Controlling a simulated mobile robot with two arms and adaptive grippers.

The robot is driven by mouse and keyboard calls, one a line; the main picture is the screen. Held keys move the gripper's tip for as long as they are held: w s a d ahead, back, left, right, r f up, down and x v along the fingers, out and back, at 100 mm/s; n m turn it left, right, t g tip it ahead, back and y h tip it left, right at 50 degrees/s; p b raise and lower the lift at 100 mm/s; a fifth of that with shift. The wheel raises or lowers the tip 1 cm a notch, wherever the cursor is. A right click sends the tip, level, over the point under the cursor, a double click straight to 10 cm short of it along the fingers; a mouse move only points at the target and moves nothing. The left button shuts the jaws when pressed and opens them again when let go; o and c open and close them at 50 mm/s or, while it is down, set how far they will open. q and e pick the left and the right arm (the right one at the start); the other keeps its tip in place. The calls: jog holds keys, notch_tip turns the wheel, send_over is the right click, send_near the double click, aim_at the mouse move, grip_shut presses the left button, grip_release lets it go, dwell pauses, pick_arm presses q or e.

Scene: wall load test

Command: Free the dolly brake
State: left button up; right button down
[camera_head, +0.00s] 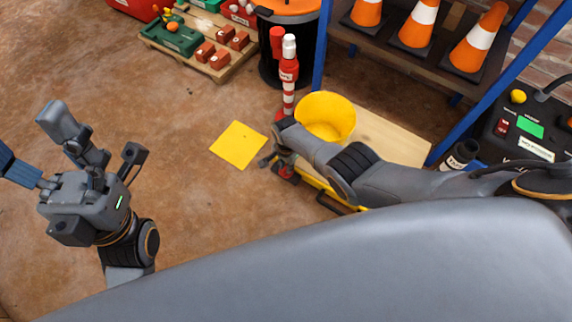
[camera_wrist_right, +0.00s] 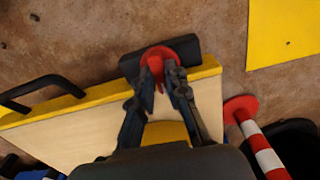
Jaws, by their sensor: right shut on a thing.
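The dolly (camera_head: 385,135) has a pale wooden deck with yellow edges and a black handle. It also shows in the right wrist view (camera_wrist_right: 70,135). A red brake lever (camera_wrist_right: 157,58) sits at the dolly's edge against a black part. My right gripper (camera_wrist_right: 165,78) is shut on this red lever, with one finger on each side. In the head view, my right gripper (camera_head: 278,160) is low at the dolly's left corner, partly hidden by its own arm. My left gripper (camera_head: 22,172) is at the left, away from the dolly and partly cut off, so its opening is unclear.
A yellow bucket (camera_head: 325,117) stands on the dolly. A red-white post (camera_head: 289,80) stands just behind it. A yellow floor square (camera_head: 238,145) lies to the left. A blue-framed shelf with traffic cones (camera_head: 415,22) is behind.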

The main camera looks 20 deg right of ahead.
jog(key=shift+d, duration=0.1)
jog(key=c, duration=1.3)
grip_release()
jog(key=shift+r, duration=0.75)
notch_tip(320, 180, up, 10)
jog(key=shift+r, duration=0.2)
